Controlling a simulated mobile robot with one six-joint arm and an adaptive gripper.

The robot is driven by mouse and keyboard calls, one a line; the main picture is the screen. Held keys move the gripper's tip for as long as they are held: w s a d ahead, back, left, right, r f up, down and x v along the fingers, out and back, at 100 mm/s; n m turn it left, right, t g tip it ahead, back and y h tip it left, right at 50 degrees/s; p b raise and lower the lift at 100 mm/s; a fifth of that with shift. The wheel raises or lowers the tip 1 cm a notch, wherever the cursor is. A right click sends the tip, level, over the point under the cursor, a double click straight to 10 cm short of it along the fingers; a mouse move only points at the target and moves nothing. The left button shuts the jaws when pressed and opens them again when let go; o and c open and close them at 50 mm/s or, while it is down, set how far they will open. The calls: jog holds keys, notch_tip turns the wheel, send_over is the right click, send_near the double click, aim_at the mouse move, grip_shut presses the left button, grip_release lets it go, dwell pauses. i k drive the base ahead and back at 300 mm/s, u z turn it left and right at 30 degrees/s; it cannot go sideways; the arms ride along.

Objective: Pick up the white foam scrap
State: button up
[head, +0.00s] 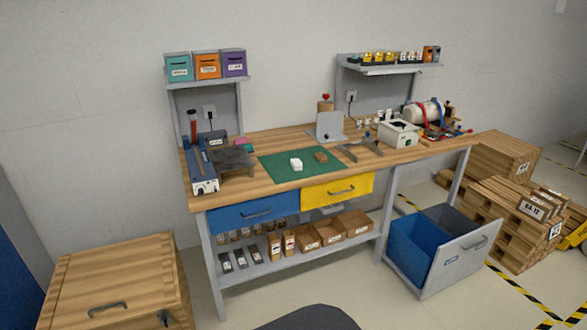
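A small white block (296,164), which looks like the white foam scrap, lies on the green mat (275,172) on the workbench. A brown block (320,157) lies on the same mat just to its right, apart from it. Nothing covers the white block. My gripper does not show in the head view.
The wooden workbench (240,193) has a blue machine (203,178) at its left end and a white box (398,134) to the right. An open bin drawer (455,258) sticks out at lower right. A wooden crate (118,285) stands at lower left. Floor before the bench looks mostly free.

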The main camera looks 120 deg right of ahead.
aim_at(296, 164)
jog(key=z, duration=0.55)
jog(key=i, duration=0.1)
jog(key=z, duration=3.25)
jog(key=i, duration=0.6)
jog(key=z, duration=0.1)
